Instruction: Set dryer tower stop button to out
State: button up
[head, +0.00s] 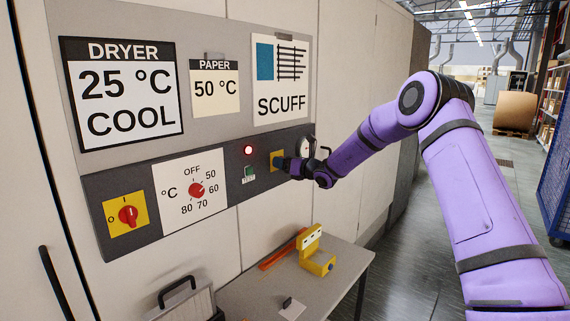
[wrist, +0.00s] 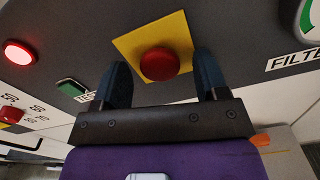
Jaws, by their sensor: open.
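The stop button is a red round button (wrist: 160,64) on a yellow square plate (wrist: 183,34) on the dryer's dark control strip. In the wrist view it lies between and just beyond the fingers. In the head view the yellow plate (head: 277,155) shows, but my gripper hides the red button. My gripper (wrist: 162,85) is open, with one dark finger to each side of the button. It also shows in the head view (head: 284,163), close against the panel. I cannot tell whether the fingers touch the plate, or whether the button is in or out.
A lit red lamp (head: 248,150) and a green test button (head: 249,172) sit left of the stop button. A round gauge (head: 305,148) is just right. A temperature dial (head: 196,190) and red switch (head: 128,215) are farther left. A table (head: 265,292) stands below.

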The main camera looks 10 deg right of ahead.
jog(key=c, duration=1.2)
jog(key=shift+s+d, duration=0.4)
jog(key=shift+s, duration=0.05)
grip_shut()
jog(key=o, duration=1.2)
grip_release()
jog(key=shift+s, duration=0.15)
jog(key=v, duration=1)
jog(key=shift+s+d, duration=0.2)
jog(key=shift+s, duration=0.05)
